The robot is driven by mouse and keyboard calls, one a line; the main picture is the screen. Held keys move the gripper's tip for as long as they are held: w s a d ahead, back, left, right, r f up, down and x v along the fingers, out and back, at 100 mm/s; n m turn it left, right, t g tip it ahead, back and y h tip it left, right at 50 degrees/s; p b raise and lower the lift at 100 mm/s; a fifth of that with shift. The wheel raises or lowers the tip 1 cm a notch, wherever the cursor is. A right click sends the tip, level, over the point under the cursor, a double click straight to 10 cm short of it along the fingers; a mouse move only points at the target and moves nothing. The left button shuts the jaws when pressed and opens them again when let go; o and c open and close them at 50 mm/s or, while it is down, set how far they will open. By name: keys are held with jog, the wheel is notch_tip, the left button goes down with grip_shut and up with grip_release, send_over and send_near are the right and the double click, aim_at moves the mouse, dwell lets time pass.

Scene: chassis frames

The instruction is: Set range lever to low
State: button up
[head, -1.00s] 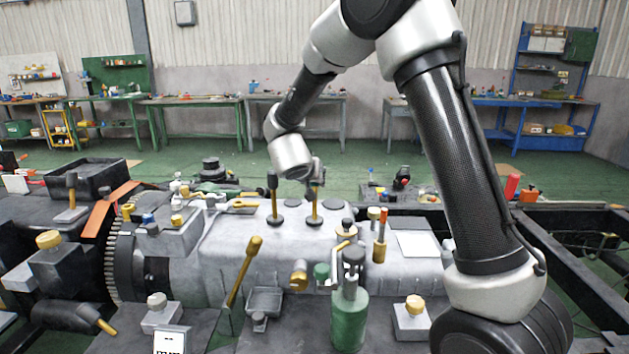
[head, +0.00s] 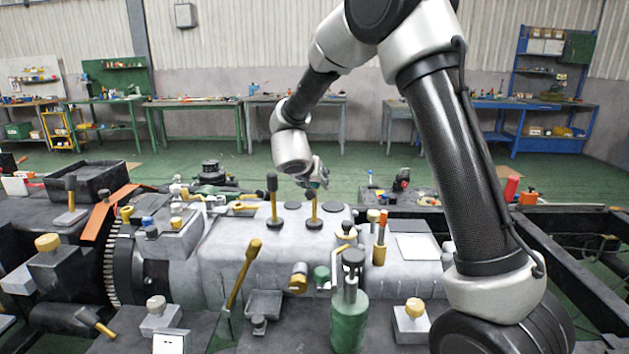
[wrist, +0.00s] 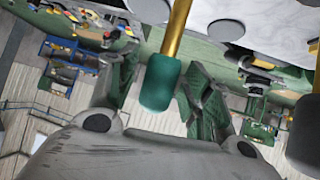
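Two upright levers with brass stems and dark knobs stand side by side on the grey housing (head: 215,245). The left lever (head: 274,205) is clear of my gripper. The right lever (head: 313,212) is directly below my gripper (head: 318,180). In the wrist view, my gripper (wrist: 160,72) is open, with one finger on each side of a teal-knobbed lever (wrist: 160,85). The knob lies close to the right finger; I cannot tell whether it touches. The other lever's dark knob (wrist: 305,135) is at the right edge. No label shows which one is the range lever.
A long brass lever (head: 243,272) leans at the front left of the housing. A green bottle (head: 349,322) and an orange-topped brass post (head: 381,238) stand in front and to the right. A dark frame rail (head: 580,275) runs at the right. Workbenches line the far wall.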

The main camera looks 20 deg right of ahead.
jog(key=shift+s, duration=0.1)
jog(key=v, duration=1.2)
